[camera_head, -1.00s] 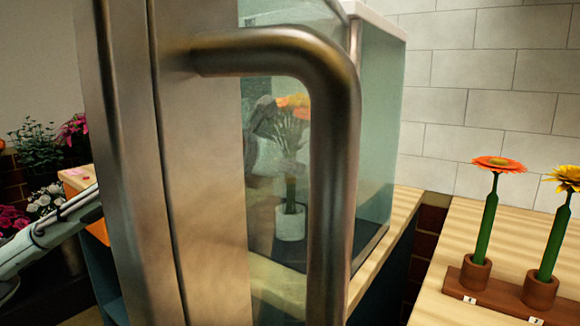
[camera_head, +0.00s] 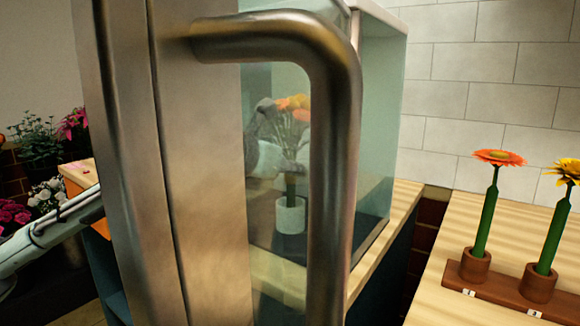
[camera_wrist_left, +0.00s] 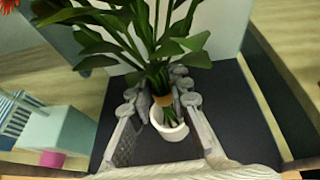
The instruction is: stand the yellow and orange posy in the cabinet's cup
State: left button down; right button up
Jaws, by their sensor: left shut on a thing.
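The yellow and orange posy (camera_head: 297,110) shows through the cabinet's glass in the head view, upright with its blooms on top. My left gripper (camera_head: 290,168) is shut on its stems inside the cabinet. The white cup (camera_head: 291,216) stands directly below on the dark cabinet floor. In the left wrist view, the gripper's fingers (camera_wrist_left: 160,100) close around the wrapped stems below the posy's green leaves (camera_wrist_left: 150,45). The stem ends reach into the mouth of the cup (camera_wrist_left: 173,132); whether they touch its bottom is hidden. My right gripper is not in view.
The cabinet door's metal frame (camera_head: 195,180) and thick handle (camera_head: 335,190) fill the near foreground. Glass side panels (camera_head: 375,130) enclose the cabinet. A wooden rack (camera_head: 500,291) with single flowers stands on the right counter. Potted plants (camera_head: 45,150) stand at the left.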

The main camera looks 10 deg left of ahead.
pick_arm(q)
jog(key=shift+f, duration=0.25)
jog(key=c, duration=0.8)
grip_release()
jog(key=shift+o, duration=0.2)
jog(key=v, duration=0.9)
dwell(0.6)
jog(key=shift+f, duration=0.1)
dwell(0.3)
jog(key=shift+x, duration=3.8)
